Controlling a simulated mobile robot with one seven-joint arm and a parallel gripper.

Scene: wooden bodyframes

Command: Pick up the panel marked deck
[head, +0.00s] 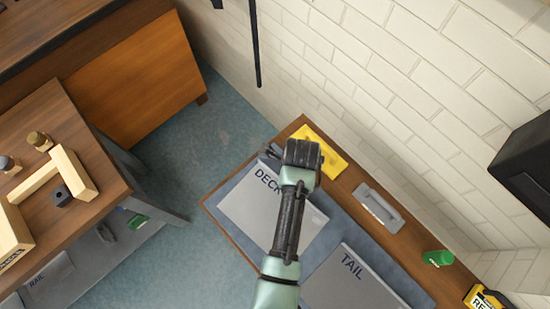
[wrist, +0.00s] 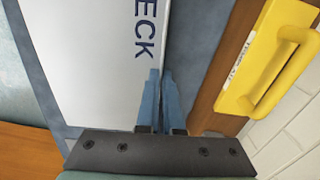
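The deck panel (head: 240,213) is a light grey flat board marked DECK. It lies on a blue-grey mat (head: 326,257) on a wooden bench. My arm hides part of it in the head view. My gripper (head: 303,153) is over the panel's far end in that view. In the wrist view the panel (wrist: 85,50) fills the left, with the letters ECK showing. My gripper's blue fingers (wrist: 163,78) are close together at the panel's right edge. I see nothing clearly held between them, and contact with the panel is hard to judge.
A panel marked TAIL (head: 350,285) lies beside the deck panel. A yellow handled piece (head: 325,150), a grey handle (head: 378,208) and a green item (head: 438,258) line the bench's wall side. A brick wall (head: 400,80) stands behind. Another table (head: 75,125) holds a wooden frame at left.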

